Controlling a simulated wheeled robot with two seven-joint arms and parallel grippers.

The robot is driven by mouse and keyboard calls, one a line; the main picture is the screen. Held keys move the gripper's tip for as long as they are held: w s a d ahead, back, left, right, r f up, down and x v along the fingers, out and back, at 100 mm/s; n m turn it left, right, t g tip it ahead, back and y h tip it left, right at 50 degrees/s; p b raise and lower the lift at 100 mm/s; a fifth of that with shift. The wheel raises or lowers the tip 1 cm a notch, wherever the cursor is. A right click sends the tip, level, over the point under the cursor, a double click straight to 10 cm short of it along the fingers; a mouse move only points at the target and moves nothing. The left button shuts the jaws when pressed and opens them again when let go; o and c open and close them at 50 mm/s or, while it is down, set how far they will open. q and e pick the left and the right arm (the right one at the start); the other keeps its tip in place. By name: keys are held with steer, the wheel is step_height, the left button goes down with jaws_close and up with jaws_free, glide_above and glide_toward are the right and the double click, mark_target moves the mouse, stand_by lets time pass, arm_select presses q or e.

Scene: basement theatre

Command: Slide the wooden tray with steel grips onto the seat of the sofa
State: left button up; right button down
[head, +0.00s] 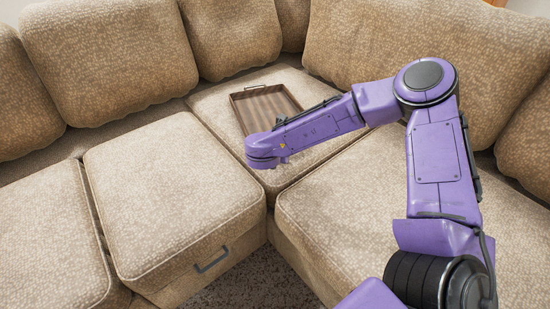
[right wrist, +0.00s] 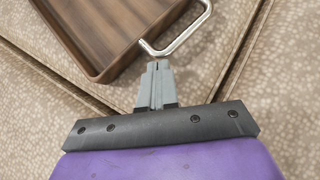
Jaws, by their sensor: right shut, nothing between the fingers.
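The wooden tray (head: 240,113) lies flat on the corner seat of the beige sofa (head: 160,190). Its far steel grip (head: 255,87) shows in the head view; my right forearm hides part of its near side. In the right wrist view the tray (right wrist: 105,72) has a dark rim, a striped floor and a bright steel grip (right wrist: 186,40). My right gripper (right wrist: 157,64) is shut with nothing between its fingers. Its tips are at one end of that grip; I cannot tell if they touch it. My left gripper is out of view.
Back cushions (head: 110,55) stand behind the seats. A seat block with a dark handle (head: 211,260) is at front left, and another seat cushion (head: 350,215) is at right. Carpet (head: 258,280) shows between them. The seats around the tray are clear.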

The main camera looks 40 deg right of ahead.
steer(key=shift+f, duration=0.1)
steer(key=s+a, duration=0.2)
steer(key=shift+s+a, duration=0.15)
steer(key=shift+a, duration=0.25)
steer(key=p+v, duration=0.2)
steer(key=v, duration=0.8)
steer(key=shift+p, duration=0.4)
steer(key=shift+a, duration=0.15)
